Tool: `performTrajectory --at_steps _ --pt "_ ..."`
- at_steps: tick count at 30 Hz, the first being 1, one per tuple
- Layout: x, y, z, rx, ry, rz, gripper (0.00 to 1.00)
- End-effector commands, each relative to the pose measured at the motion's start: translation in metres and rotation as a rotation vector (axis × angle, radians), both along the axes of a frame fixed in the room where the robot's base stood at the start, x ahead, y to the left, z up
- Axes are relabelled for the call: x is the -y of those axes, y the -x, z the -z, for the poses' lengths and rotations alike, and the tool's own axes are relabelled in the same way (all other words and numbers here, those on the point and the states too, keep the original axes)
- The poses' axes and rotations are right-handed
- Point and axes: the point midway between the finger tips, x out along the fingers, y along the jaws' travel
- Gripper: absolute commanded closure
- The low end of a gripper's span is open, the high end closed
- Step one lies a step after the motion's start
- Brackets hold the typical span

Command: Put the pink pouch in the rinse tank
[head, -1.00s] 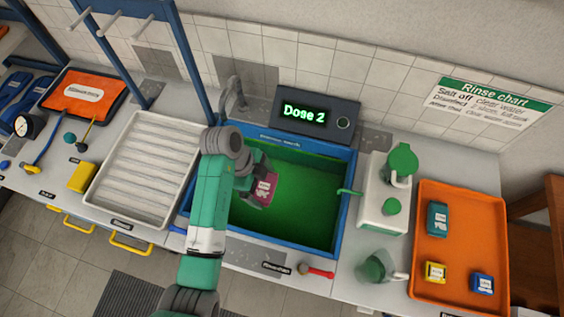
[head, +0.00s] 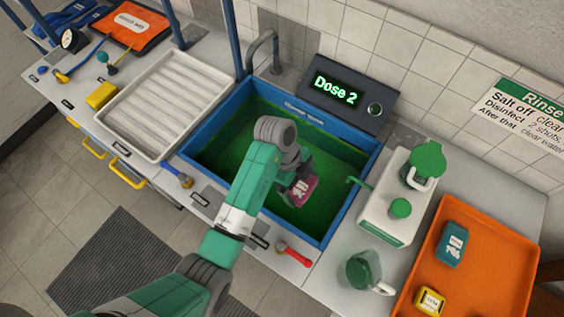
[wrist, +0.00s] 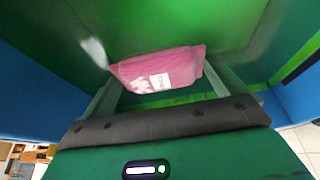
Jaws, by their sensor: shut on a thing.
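The pink pouch (head: 301,190) has a white label and is held between the fingers of my gripper (head: 292,182). In the wrist view the pouch (wrist: 158,70) sits crosswise between the two fingertips (wrist: 162,84). The rinse tank (head: 228,117) is a blue-rimmed basin with a green inside, at the middle of the bench. My gripper is shut on the pouch over the tank's opening, inside the rim as seen from the head view. How far the pouch is above the tank's bottom I cannot tell.
A display reading "Dose 2" (head: 345,95) and a grey tap (head: 265,45) stand behind the tank. A white ribbed tray (head: 165,105) is to the left. A white dispenser (head: 395,205), a green jug (head: 362,270) and an orange tray (head: 480,270) are to the right.

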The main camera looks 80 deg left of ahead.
Motion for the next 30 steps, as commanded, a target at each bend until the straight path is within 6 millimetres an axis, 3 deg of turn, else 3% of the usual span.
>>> performTrajectory --at_steps 2,9,16,21,30 --pt "0.0 0.0 0.003 0.0 0.0 0.0 0.44" --pt "0.0 0.0 0.052 -0.001 0.001 -0.001 0.44" --pt "0.0 0.0 0.066 0.001 -0.001 0.0 0.44" --pt "0.0 0.0 0.093 0.0 0.0 0.0 0.44" --pt "0.0 0.0 0.098 0.001 -0.002 0.0 0.44"
